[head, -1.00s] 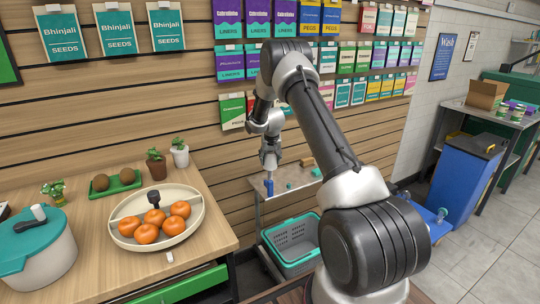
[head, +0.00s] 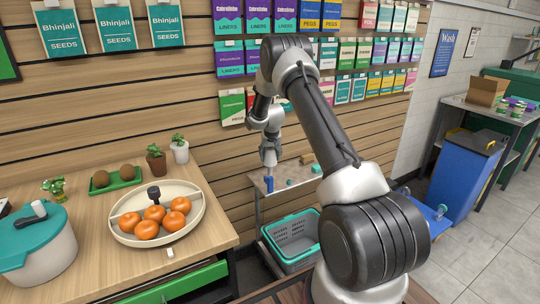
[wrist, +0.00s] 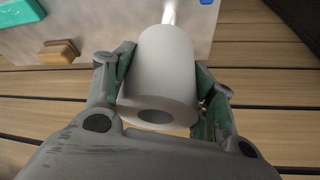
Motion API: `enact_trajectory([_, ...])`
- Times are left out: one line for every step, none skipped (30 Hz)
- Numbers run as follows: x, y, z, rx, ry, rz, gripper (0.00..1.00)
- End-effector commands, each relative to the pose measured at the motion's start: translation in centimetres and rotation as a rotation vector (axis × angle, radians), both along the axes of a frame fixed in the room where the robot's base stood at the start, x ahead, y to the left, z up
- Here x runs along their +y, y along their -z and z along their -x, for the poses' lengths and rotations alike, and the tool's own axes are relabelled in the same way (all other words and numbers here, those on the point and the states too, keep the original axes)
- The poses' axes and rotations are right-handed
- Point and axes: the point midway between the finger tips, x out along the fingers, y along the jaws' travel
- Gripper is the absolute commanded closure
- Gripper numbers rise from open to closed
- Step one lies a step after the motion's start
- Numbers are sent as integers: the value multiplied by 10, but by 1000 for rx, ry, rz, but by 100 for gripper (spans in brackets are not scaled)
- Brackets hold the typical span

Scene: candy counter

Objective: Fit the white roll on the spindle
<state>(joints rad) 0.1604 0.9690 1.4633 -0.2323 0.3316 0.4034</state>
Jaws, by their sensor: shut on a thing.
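In the wrist view the white roll (wrist: 165,70) sits between the two fingers of my gripper (wrist: 163,90), which is shut on its sides. The roll's near end, with its dark core hole, faces the camera. A bright, narrow upright shape (wrist: 170,12) shows just beyond the roll's far end; I cannot tell whether it is the spindle or a reflection, or whether the roll touches it.
A blue object (head: 268,184), a teal piece (head: 291,183) and a wooden block (wrist: 58,52) are on the metal table. The slatted wall (wrist: 270,125) is close to my gripper. A teal-rimmed basket (head: 292,240) is below. The wooden counter (head: 90,240) holds a tray of oranges (head: 123,238).

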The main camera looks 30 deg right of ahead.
Motion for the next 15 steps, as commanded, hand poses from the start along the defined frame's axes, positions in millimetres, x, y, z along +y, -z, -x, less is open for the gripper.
enact_trajectory([0,0,0,0,0,0,70])
enact_trajectory([0,0,0,0,0,0,70])
enact_trajectory([0,0,0,0,0,0,70])
enact_trajectory([0,0,0,0,0,0,70])
enact_trajectory([0,0,0,0,0,0,70])
enact_trajectory([0,0,0,0,0,0,70])
enact_trajectory([0,0,0,0,0,0,70])
enact_trajectory([0,0,0,0,0,0,70])
enact_trajectory([0,0,0,0,0,0,70])
enact_trajectory([0,0,0,0,0,0,70])
enact_trajectory([0,1,0,0,0,0,70])
enact_trajectory([0,2,0,0,0,0,70])
enact_trajectory([0,2,0,0,0,0,70])
enact_trajectory([0,3,0,0,0,0,70])
enact_trajectory([0,4,0,0,0,0,70])
